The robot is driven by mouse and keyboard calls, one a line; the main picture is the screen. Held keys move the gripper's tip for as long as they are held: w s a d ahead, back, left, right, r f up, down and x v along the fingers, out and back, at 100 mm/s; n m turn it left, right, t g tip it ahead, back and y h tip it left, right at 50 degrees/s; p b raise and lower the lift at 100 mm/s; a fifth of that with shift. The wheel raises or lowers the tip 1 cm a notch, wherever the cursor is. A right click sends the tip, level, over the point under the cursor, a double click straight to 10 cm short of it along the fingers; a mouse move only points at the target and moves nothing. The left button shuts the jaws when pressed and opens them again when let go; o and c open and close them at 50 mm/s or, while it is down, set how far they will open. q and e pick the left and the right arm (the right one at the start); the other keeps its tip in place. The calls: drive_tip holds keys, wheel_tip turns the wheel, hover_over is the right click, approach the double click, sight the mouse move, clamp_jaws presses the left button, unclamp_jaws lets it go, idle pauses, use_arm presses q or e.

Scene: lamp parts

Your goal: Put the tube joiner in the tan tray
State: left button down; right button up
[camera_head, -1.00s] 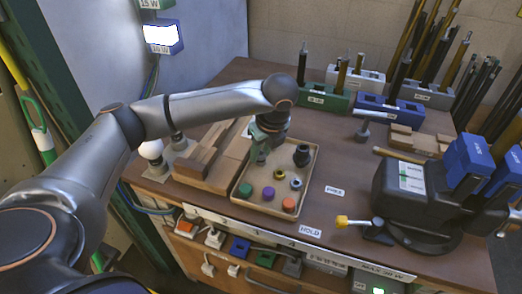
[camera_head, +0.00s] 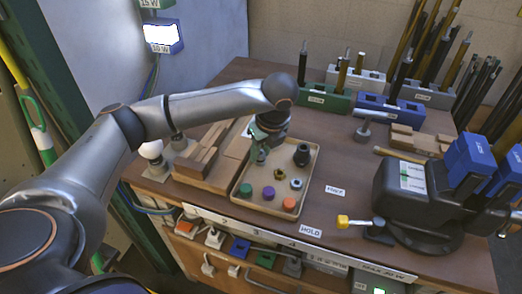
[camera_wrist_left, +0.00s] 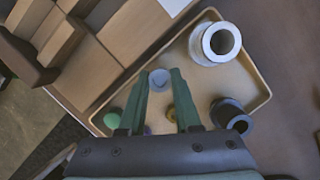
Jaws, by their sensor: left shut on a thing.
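My left gripper (camera_head: 260,155) is over the far left part of the tan tray (camera_head: 236,190), fingers pointing down. In the left wrist view its green fingers (camera_wrist_left: 161,78) are shut on a small pale grey round part, which I take to be the tube joiner (camera_wrist_left: 159,79). The head view barely shows this part, as the fingers and hand cover it. I cannot tell whether it touches the tray floor. The tray's rim and floor also show in the left wrist view (camera_wrist_left: 262,80). My right gripper is not in view.
A large pale ring (camera_wrist_left: 222,40) shows in the wrist view. Wooden blocks (camera_head: 200,162) stand left; a vise (camera_head: 425,205) stands right.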

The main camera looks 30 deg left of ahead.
use_arm(q)
drive_tip(key=shift+f, duration=0.25)
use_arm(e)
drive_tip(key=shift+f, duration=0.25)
use_arm(q)
drive_tip(key=c, duration=0.5)
unclamp_jaws()
drive_tip(key=p+v, duration=0.2)
drive_tip(key=v, duration=1)
drive_tip(key=shift+d+r, duration=0.15)
drive_tip(key=shift+r, duration=0.2)
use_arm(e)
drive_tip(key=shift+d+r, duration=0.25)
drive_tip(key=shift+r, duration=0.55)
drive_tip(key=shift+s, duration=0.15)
